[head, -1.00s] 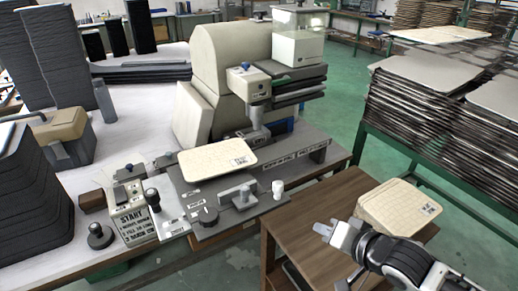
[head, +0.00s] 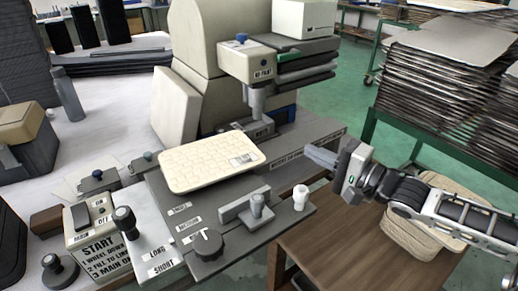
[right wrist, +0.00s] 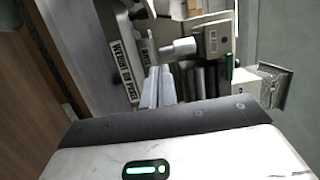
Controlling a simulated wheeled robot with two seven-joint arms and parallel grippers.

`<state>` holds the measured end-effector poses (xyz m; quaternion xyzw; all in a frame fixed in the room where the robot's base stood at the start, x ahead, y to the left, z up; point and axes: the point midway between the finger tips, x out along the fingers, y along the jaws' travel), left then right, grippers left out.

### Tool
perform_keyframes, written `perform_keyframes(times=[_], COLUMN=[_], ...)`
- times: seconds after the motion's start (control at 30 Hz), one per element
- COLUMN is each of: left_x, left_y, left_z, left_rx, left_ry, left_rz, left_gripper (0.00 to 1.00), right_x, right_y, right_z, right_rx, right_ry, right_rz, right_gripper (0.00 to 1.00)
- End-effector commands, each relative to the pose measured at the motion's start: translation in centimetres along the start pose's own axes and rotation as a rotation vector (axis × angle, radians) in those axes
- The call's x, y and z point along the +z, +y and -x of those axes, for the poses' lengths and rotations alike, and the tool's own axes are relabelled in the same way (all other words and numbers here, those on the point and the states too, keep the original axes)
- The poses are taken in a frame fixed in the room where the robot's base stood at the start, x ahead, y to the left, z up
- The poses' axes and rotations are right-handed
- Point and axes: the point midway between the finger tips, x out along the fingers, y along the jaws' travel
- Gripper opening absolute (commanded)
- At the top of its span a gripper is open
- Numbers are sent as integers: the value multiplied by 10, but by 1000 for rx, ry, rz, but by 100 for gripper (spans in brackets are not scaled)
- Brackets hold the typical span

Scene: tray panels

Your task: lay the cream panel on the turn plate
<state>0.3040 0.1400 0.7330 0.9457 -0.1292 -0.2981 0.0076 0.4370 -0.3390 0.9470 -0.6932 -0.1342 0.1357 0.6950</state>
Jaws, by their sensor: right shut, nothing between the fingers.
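My left gripper is not in view.
More cream panels (head: 405,235) lie stacked on the wooden table (head: 330,245), partly behind my right arm. The press head (head: 249,62) overhangs the bed. A knob (head: 207,243) and levers stand along its front. A control box (head: 95,235) is at left. Racks of dark sheets (head: 440,90) stand at right.

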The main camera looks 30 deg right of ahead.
Motion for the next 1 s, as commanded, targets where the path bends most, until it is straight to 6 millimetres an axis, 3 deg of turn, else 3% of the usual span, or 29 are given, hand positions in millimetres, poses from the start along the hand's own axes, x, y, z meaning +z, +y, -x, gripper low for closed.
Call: perform_keyframes(times=[0.27, 0.87, 1.0], left_x=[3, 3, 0], left_y=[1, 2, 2], left_z=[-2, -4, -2], left_rx=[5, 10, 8], left_ry=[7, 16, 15], left_rz=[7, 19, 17], left_gripper=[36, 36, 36], right_x=[0, 0, 24], right_y=[2, 0, 2], right_z=[-21, -103, -106], right_rx=[-6, -3, -1], right_ry=[0, 1, -2], right_rz=[4, 4, -2], right_gripper=[0, 0, 0])
